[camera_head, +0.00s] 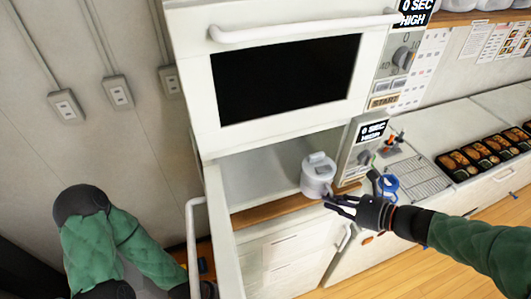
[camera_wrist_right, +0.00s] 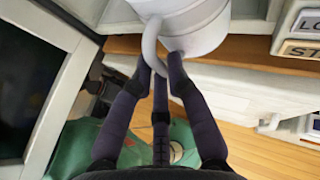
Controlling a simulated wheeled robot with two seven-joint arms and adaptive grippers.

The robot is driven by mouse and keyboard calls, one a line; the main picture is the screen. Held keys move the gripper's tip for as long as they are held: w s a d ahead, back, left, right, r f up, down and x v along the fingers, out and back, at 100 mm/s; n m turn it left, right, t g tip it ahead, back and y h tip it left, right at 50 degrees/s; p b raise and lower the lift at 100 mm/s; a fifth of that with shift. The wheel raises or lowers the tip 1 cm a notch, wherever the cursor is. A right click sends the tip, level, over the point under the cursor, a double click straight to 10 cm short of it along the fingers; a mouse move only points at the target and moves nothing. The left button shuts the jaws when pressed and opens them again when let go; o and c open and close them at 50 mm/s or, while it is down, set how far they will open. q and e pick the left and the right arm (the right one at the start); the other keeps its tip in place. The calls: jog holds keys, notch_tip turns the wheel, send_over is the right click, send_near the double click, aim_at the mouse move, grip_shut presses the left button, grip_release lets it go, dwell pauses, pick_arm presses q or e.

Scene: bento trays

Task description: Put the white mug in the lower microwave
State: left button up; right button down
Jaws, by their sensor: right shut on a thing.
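The white mug (camera_head: 317,178) is upright at the right front of the open lower microwave (camera_head: 250,165), by its control panel. My right gripper (camera_head: 338,204) comes from the right and is shut on the mug's handle. In the right wrist view the mug (camera_wrist_right: 200,28) fills the top, and the fingertips (camera_wrist_right: 160,68) close around its looped handle. I cannot tell whether the mug's base touches the microwave floor. The lower microwave's door (camera_head: 222,240) is swung open to the left. My left arm is at lower left; its gripper is mostly hidden near the door.
The upper microwave (camera_head: 285,80) is shut above the opening. A control panel (camera_head: 362,150) borders the opening on the right. A wire rack (camera_head: 415,178) and several filled bento trays (camera_head: 480,155) lie on the counter at right. The lower microwave's interior looks clear left of the mug.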

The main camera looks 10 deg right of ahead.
jog(key=w+a, duration=0.5)
jog(key=w+a+p, duration=0.1)
jog(key=w+a, duration=0.4)
jog(key=shift+w+a+r, duration=0.1)
jog(key=shift+w+a, duration=0.05)
jog(key=shift+w, duration=0.2)
jog(key=x, duration=0.3)
jog(key=shift+a+r, duration=0.1)
jog(key=shift+r, duration=0.15)
jog(key=shift+w+f, duration=0.1)
jog(key=shift+f, duration=0.4)
